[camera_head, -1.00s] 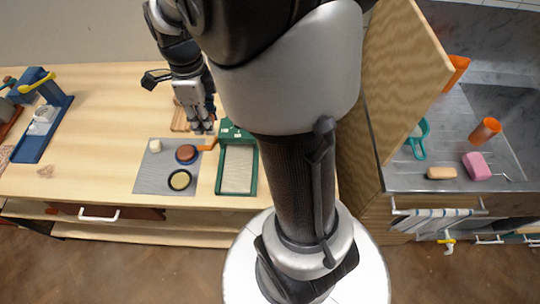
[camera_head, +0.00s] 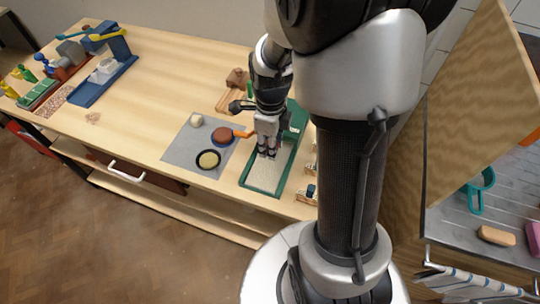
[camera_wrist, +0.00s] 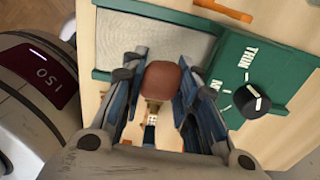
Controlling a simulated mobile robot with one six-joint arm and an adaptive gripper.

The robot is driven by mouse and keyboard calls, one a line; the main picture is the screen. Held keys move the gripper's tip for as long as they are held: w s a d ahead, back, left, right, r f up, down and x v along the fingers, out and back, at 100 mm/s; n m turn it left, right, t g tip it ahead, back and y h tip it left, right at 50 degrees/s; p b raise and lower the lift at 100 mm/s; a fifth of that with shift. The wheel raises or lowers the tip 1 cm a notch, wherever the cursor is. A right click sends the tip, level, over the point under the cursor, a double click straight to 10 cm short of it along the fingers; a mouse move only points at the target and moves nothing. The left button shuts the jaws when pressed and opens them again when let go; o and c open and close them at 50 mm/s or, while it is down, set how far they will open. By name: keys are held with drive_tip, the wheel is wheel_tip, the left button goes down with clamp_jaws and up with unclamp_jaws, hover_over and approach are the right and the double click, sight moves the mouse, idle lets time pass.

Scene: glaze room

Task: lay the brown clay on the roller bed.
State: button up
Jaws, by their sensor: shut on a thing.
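The brown clay (camera_wrist: 161,80) is a rounded lump between my fingers in the wrist view. My gripper (camera_wrist: 158,92) is shut on it. In the head view my gripper (camera_head: 267,153) points down over the roller bed (camera_head: 260,174), a pale grey surface in a green frame. The clay cannot be made out there. In the wrist view the bed (camera_wrist: 150,42) lies just beyond the clay, beside a green panel with a black knob (camera_wrist: 253,101). I cannot tell whether the clay touches the bed.
A grey mat (camera_head: 182,153) left of the bed holds a white cube (camera_head: 197,120), a reddish-brown disc (camera_head: 222,134) and a black-rimmed dish (camera_head: 208,159). An orange-handled tool lies near the bed. Small blocks (camera_head: 307,193) stand to its right. Open tabletop (camera_head: 165,85) lies farther left.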

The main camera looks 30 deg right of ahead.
drive_tip(key=shift+f+b, duration=0.8)
drive_tip(key=shift+f, duration=1.5)
drive_tip(key=shift+f, duration=0.15)
drive_tip(key=o, duration=1.1)
